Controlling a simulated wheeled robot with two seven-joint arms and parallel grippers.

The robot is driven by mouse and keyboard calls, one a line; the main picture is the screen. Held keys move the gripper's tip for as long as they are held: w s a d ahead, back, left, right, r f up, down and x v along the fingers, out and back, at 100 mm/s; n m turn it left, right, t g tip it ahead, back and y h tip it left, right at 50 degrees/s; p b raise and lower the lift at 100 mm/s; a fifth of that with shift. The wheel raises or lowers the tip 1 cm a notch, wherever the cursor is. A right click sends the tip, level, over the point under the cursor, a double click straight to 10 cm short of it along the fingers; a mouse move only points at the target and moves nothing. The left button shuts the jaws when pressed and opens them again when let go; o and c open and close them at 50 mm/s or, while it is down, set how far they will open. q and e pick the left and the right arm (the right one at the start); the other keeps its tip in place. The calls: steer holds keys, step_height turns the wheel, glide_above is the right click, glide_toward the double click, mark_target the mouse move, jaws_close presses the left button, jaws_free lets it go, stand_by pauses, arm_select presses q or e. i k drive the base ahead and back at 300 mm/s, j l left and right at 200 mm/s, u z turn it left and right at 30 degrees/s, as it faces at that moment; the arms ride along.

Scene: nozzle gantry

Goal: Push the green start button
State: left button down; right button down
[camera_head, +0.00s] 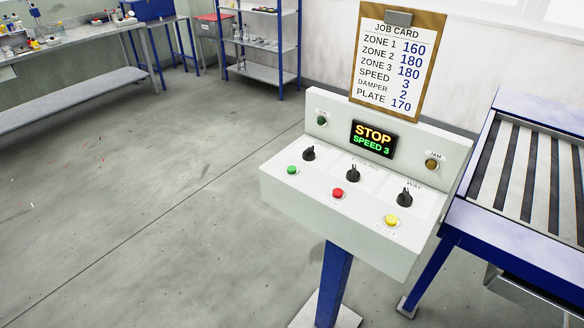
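The green start button (292,170) is a small round cap at the left of the sloping top of a white control console (300,205). A red button (338,193) and a yellow button (391,220) sit in line with it to the right. Black knobs stand behind the buttons, the nearest to the green one being the left knob (309,153). The display (373,139) reads "STOP" and "SPEED 3". A dark green lamp (322,120) is at the upper left of the back panel. Neither of my grippers is in view.
A job card clipboard (395,65) rises behind the console. The console rests on a blue post (334,280). The floor (150,210) to the left is clear. A workbench (80,45) and shelves (265,45) stand farther back.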

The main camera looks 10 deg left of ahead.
mark_target(291, 169)
steer(key=i+l+u, duration=0.1)
steer(key=l, duration=0.25)
steer(key=i+l+u, duration=0.1)
steer(key=l, duration=0.3)
steer(key=i+l+u, duration=0.15)
steer(key=l, duration=0.2)
steer(key=i+l+u, duration=0.1)
steer(key=l, duration=0.3)
steer(key=i+l+u, duration=0.1)
steer(key=l, duration=0.3)
